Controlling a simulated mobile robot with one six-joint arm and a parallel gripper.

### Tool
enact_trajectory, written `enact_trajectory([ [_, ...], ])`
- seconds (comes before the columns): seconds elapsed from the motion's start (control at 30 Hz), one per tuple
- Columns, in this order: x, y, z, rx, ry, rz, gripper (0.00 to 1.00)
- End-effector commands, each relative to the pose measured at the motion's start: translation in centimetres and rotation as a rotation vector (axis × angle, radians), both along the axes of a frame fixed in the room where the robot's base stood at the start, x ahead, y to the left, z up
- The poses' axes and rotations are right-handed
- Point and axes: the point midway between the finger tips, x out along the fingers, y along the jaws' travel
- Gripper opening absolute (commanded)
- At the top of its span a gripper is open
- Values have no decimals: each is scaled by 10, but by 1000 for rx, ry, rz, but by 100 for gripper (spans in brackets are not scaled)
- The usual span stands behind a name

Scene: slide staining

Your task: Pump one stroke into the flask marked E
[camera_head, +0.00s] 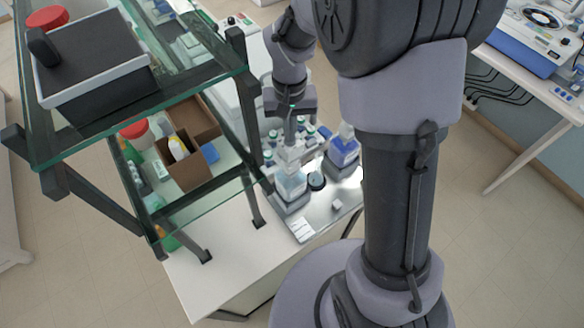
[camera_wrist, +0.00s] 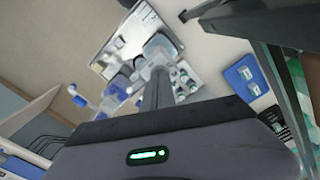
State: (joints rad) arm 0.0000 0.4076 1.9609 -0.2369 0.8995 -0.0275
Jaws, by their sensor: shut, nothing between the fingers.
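My gripper (camera_head: 291,142) points down, shut and empty, directly above a dispenser bottle with pale blue liquid (camera_head: 291,186) on the tray. Its fingertips are at or just above the bottle's pump head; I cannot tell whether they touch. In the wrist view the shut fingers (camera_wrist: 158,75) reach toward a bottle (camera_wrist: 160,46). A second bottle with dark blue liquid (camera_head: 343,148) stands behind and to the right. No letter can be read on either bottle, so I cannot tell which flask is marked E.
The metal tray (camera_head: 328,217) carries a dark round piece (camera_head: 316,181), a small white block (camera_head: 337,205) and a white card (camera_head: 302,229). Several small bottles stand behind. A glass shelf rack (camera_head: 215,203) stands close on the left. The bench's front left (camera_head: 205,280) is clear.

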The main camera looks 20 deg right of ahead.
Motion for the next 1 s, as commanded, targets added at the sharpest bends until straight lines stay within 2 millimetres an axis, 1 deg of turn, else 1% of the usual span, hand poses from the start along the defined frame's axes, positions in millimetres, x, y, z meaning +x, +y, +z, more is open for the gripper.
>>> enact_trajectory([
  [0.23, -2, 0, -2, 0, 5, 0, 0],
  [0.33, -2, 0, 2, 0, 5, 0, 0],
  [0.8, 0, 0, 49, -1, 1, 1, 0],
  [0.87, 0, 0, 52, -1, 1, 1, 0],
  [1.0, 0, 0, 50, -1, 1, 1, 0],
])
